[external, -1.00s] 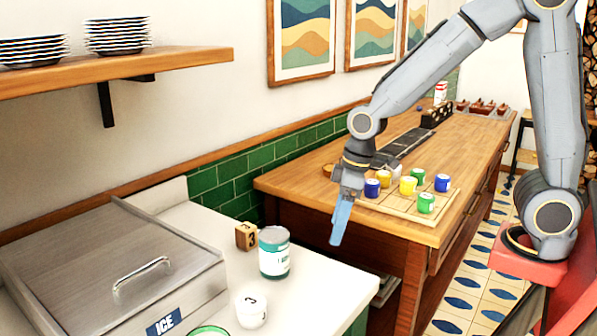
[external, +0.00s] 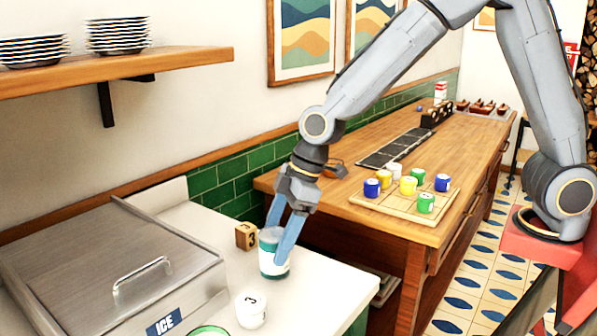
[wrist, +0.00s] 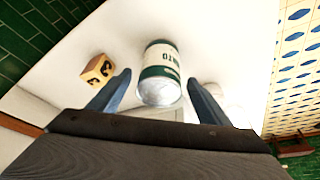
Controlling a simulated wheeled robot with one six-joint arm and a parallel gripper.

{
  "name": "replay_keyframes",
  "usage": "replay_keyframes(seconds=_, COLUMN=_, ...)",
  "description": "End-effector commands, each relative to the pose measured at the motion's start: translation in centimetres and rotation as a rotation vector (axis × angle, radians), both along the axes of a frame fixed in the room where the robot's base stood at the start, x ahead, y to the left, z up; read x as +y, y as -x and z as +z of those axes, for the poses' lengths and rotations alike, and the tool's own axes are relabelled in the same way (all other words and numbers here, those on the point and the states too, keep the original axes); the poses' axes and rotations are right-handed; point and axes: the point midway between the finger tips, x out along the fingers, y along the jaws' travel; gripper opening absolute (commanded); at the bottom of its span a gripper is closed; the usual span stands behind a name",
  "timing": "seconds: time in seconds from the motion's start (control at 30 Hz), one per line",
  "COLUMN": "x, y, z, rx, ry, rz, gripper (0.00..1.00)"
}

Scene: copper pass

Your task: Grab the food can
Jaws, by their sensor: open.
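The food can (external: 270,257), with a white and green label and a silver top, stands upright on the white counter. My gripper (external: 281,237) is open, its two blue fingers pointing down at the can and overlapping it in the external view. In the wrist view the can (wrist: 160,75) lies ahead between the open fingers of my gripper (wrist: 158,88), with a gap on each side. I cannot tell how far down the can the fingertips reach.
A wooden number block (external: 246,236) stands just left of the can. A white round piece (external: 251,310) stands in front of it. The steel ice chest (external: 110,265) is at the left. The wooden table (external: 330,195) with a board of coloured pieces is behind.

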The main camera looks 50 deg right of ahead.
Motion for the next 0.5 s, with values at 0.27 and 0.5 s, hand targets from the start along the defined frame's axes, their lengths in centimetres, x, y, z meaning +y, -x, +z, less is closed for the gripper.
replay_keyframes(seconds=0.27, x=0.51, y=-0.41, z=-1.51, rx=-0.001, ry=0.0, rz=0.0, gripper=0.71)
replay_keyframes(seconds=0.5, x=0.49, y=-0.41, z=-1.51, rx=-0.001, ry=0.0, rz=-0.001, gripper=0.59)
